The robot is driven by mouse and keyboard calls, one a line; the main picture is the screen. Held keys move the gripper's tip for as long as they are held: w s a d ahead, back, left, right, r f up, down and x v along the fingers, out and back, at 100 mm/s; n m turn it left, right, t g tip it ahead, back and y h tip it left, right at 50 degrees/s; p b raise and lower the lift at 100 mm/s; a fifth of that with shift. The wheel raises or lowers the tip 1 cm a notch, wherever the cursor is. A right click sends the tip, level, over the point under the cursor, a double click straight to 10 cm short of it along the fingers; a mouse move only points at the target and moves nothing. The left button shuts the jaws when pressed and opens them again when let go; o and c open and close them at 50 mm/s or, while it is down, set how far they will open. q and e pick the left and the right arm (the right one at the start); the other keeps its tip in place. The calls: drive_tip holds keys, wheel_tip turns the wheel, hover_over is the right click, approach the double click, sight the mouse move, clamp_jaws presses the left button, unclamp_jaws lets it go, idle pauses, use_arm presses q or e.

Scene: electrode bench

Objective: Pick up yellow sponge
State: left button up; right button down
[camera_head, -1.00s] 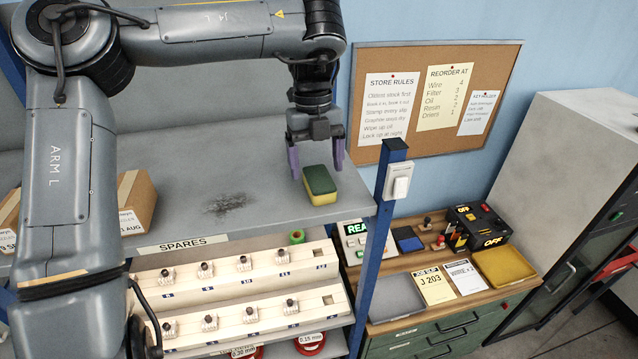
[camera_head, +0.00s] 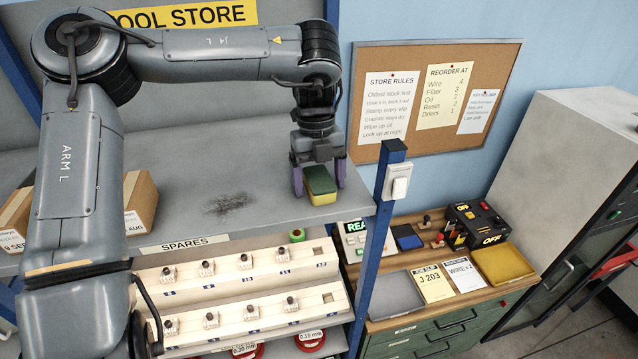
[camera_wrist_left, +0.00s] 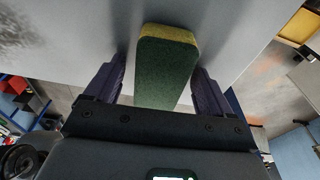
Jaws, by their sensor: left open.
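The yellow sponge (camera_head: 324,199) has a green top and sits on the grey top shelf, near its right end. In the left wrist view the sponge (camera_wrist_left: 165,75) lies between the two purple fingers, with a gap visible on each side. My left gripper (camera_head: 319,181) is open and lowered around the sponge, one finger on each side. It also shows in the left wrist view (camera_wrist_left: 158,82). My right gripper is not in view.
A blue post (camera_head: 380,215) with a white switch (camera_head: 400,183) stands just right of the sponge. Cardboard boxes (camera_head: 141,203) stand on the shelf at left. A dark smudge (camera_head: 232,204) marks the bare shelf middle. Below are racks of small parts (camera_head: 236,264).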

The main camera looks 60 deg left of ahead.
sight(319, 178)
use_arm(q)
drive_tip(key=c, duration=1)
drive_tip(key=shift+c, duration=0.2)
wheel_tip(319, 178, up, 10)
drive_tip(key=shift+r, duration=0.15)
drive_tip(key=o, duration=0.5)
drive_tip(key=c, duration=0.4)
